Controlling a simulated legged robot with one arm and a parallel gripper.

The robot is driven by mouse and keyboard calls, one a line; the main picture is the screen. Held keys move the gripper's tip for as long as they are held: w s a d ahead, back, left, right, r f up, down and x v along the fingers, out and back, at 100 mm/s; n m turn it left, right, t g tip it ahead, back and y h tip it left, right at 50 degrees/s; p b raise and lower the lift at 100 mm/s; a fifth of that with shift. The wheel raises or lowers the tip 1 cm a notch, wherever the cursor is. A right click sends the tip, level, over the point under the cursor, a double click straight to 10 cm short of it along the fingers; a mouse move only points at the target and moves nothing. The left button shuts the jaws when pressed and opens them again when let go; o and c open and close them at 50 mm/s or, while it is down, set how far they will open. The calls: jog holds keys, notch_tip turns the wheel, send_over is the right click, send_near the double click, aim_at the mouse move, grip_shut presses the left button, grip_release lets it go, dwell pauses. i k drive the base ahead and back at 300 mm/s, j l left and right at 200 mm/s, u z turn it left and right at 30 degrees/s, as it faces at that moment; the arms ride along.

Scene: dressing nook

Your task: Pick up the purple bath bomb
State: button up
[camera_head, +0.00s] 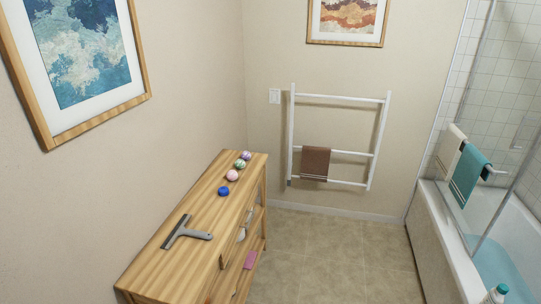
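A small purple ball, likely the purple bath bomb (246,155), sits at the far end of the wooden console table (178,265). It is the farthest in a row of small balls along the tabletop. Nearer to me come a green and white ball (240,164), a pink ball (232,175) and a dark blue ball (223,191). The balls are small here, so fine surface detail is hard to tell. My gripper is not in view.
A grey squeegee (184,232) lies on the tabletop, nearer than the balls. A pink item (251,259) is on a lower shelf. The wall closes off the table's left side. Tiled floor (335,255) is clear between table and bathtub (435,235). A white towel ladder (379,140) stands behind.

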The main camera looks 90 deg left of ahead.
aim_at(246, 156)
jog(key=u, duration=3.2)
jog(key=i+l+u, duration=0.15)
jog(key=i+l, duration=0.15)
jog(key=i+l+u, duration=0.15)
jog(key=i+l, duration=0.2)
jog(key=i, duration=0.15)
jog(key=i+l+u, duration=0.1)
jog(key=i+l, duration=0.25)
jog(key=i+l+u, duration=0.15)
jog(key=i+l, duration=0.25)
jog(key=i+l+u, duration=0.15)
jog(key=i+l, duration=0.15)
jog(key=l, duration=0.2)
jog(key=i+l+u, duration=0.15)
jog(key=i+l, duration=0.2)
jog(key=l, duration=0.15)
jog(key=i+l+u, duration=0.15)
jog(key=l, duration=0.35)
jog(key=i+l+u, duration=0.15)
jog(key=i+l, duration=0.2)
jog(key=l, duration=0.2)
